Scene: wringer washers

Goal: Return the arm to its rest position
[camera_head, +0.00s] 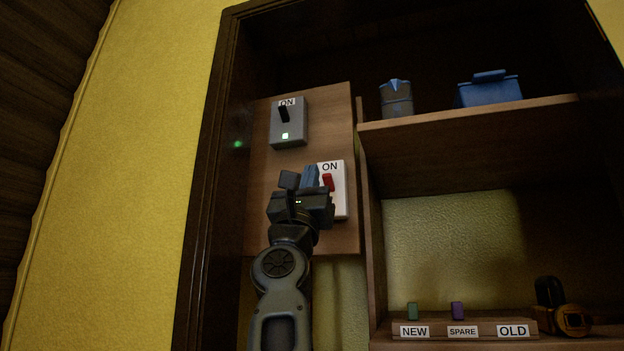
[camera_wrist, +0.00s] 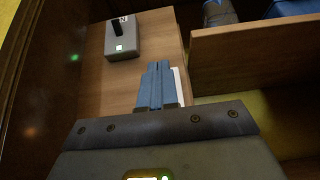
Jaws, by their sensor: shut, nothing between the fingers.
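My arm reaches up in front of a wooden panel (camera_head: 262,215) inside a dark cabinet. My gripper (camera_head: 311,176) is shut and empty, with its blue fingers together; it also shows in the wrist view (camera_wrist: 158,70). It is in front of the left side of a white switch plate (camera_head: 340,200), which has a red switch (camera_head: 328,183) and an ON label. I cannot tell whether the fingertips touch the plate. Above it is a grey switch box (camera_head: 289,122) with a black lever, an ON label and a lit green light; it shows in the wrist view (camera_wrist: 122,42).
An upper shelf (camera_head: 470,117) holds a grey-blue container (camera_head: 396,98) and a blue box (camera_head: 489,89). Below, a wooden block (camera_head: 466,328) labelled NEW, SPARE and OLD carries a green piece (camera_head: 412,311) and a purple piece (camera_head: 457,310).

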